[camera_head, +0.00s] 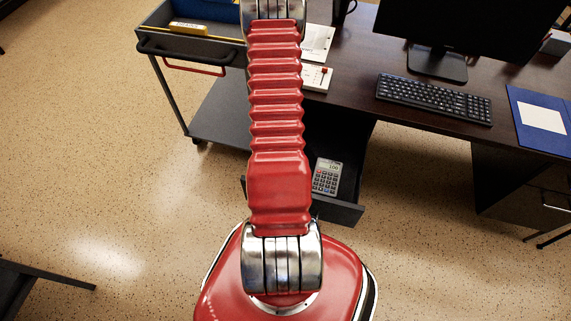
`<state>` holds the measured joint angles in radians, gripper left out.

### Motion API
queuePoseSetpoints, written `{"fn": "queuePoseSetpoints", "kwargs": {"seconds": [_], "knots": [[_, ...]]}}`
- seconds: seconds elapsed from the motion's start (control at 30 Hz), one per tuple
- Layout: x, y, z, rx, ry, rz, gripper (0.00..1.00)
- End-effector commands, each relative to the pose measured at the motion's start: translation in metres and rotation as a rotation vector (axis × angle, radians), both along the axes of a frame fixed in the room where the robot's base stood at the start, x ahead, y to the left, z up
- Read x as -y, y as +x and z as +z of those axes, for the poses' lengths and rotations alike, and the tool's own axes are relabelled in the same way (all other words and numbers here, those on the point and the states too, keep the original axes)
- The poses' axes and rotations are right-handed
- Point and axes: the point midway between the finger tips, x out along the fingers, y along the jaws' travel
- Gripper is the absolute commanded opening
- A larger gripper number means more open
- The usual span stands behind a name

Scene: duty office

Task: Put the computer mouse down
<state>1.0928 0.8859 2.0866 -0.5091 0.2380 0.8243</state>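No computer mouse shows in the head camera view. My gripper is not in view either. My red arm runs up the middle of the picture and leaves it at the top edge, so I cannot tell what the gripper holds. The dark desk (345,90) stands at the right, with a black keyboard (434,98) in front of a monitor (470,25). My arm hides part of the desk's left end.
An open drawer (345,210) below the desk holds a calculator (326,176). A grey cart (222,112) with a yellow item (188,28) stands left of the desk. A blue folder (541,117) lies on the desk's right. Speckled floor at left is largely clear.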

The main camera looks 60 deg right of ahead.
Motion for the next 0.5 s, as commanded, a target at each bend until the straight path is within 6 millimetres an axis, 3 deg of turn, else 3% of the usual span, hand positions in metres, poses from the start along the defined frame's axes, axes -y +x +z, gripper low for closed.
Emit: {"fn": "queuePoseSetpoints", "kwargs": {"seconds": [0.23,0.27,0.5], "knots": [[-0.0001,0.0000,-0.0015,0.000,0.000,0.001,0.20],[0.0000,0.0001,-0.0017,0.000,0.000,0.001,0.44],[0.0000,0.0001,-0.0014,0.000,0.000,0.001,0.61]]}}
